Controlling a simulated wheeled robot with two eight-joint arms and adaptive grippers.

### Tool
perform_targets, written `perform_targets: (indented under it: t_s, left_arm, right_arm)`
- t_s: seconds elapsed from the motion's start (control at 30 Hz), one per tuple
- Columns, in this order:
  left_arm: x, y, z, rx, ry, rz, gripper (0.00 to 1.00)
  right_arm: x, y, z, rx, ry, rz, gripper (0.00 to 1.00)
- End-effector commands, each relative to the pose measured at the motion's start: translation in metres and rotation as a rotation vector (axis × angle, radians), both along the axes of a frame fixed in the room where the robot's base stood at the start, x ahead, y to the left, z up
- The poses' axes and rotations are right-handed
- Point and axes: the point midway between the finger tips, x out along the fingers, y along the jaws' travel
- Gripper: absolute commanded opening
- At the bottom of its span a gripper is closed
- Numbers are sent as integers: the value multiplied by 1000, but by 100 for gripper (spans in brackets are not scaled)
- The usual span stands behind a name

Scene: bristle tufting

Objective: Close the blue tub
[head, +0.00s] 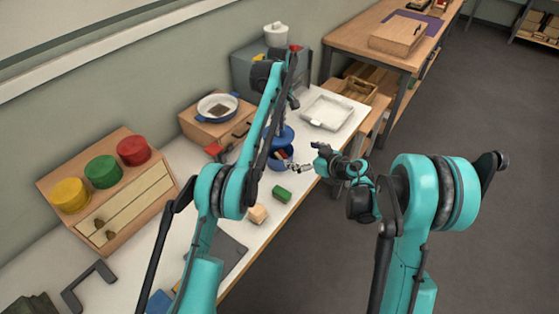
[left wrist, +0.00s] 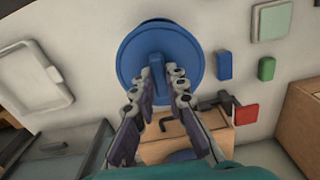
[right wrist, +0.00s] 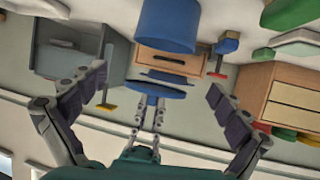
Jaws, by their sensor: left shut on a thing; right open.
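The blue tub (head: 275,164) stands on the white table. It also shows in the right wrist view (right wrist: 168,25), apart from the lid. The round blue lid (head: 286,139) is held above the tub. My left gripper (head: 284,121) is shut on the lid's bar handle, which shows between its fingers in the left wrist view (left wrist: 157,68). The lid hides most of the tub there. My right gripper (head: 298,167) is open and empty, low beside the tub on its right. Its spread fingers show in the right wrist view (right wrist: 157,86).
A green block (head: 281,194) and a wooden block (head: 258,213) lie in front of the tub. A white tray (head: 327,111) lies behind it to the right. A wooden drawer box (head: 215,124) and a grey cabinet (head: 243,74) stand along the wall.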

Motion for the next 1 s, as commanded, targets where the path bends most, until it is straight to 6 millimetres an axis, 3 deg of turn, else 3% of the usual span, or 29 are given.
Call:
perform_targets:
  t_s: [0.1, 0.57, 1.0]
  left_arm:
    - [0, -3, 1, 0, 0, 15, 0]
    - [0, -3, 1, 0, 0, 15, 0]
    - [0, -3, 1, 0, 0, 14, 0]
  right_arm:
    - [-3, 0, -16, -12, 37, 11, 100]
    - [2, 5, -20, -12, 41, 13, 100]
    - [53, 52, -53, -13, 40, 14, 100]
